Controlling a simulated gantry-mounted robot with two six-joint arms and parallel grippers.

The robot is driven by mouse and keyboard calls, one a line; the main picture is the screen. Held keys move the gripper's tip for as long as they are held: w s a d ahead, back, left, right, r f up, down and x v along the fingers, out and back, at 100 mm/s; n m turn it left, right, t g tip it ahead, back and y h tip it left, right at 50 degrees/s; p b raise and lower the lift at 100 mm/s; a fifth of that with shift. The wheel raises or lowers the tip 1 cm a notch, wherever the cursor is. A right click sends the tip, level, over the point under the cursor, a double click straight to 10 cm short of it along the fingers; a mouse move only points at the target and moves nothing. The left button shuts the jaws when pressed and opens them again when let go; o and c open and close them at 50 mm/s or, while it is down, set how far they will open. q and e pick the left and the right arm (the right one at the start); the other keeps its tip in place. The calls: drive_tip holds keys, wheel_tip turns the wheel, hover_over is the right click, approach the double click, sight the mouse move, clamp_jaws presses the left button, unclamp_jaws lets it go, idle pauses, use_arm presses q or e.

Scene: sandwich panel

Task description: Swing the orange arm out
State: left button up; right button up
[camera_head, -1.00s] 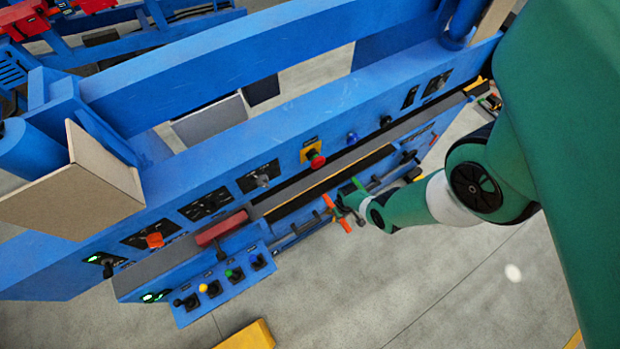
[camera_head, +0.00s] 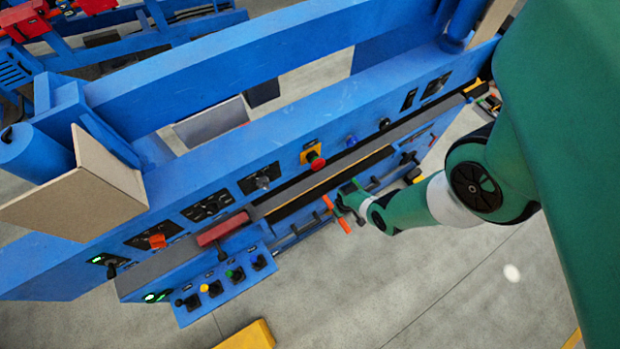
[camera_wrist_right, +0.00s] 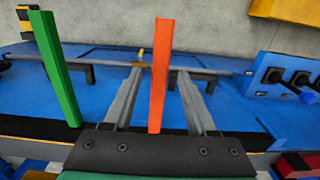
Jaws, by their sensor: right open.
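The orange arm (camera_head: 344,226) is a thin flat bar on the front of the blue panel machine, at the tip of my right gripper (camera_head: 338,208). In the right wrist view, the orange arm (camera_wrist_right: 160,75) stands between the two grey fingers of my open right gripper (camera_wrist_right: 160,95), with a visible gap on each side. A green arm (camera_wrist_right: 57,68) of similar shape stands to the left there, outside the fingers. In the head view, the green arm (camera_head: 358,185) is just beyond the gripper. My left gripper is not in view.
A rail (camera_wrist_right: 90,60) runs along the machine front by the fingertips. A small box of levers (camera_head: 222,287) and a red padded bar (camera_head: 223,229) are left of the gripper. A red push button (camera_head: 316,160) is above. Open grey floor lies in front.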

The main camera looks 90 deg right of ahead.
wheel_tip(320, 180, up, 10)
drive_tip(key=p, duration=0.6)
drive_tip(key=shift+p, duration=0.3)
drive_tip(key=shift+w, duration=0.1)
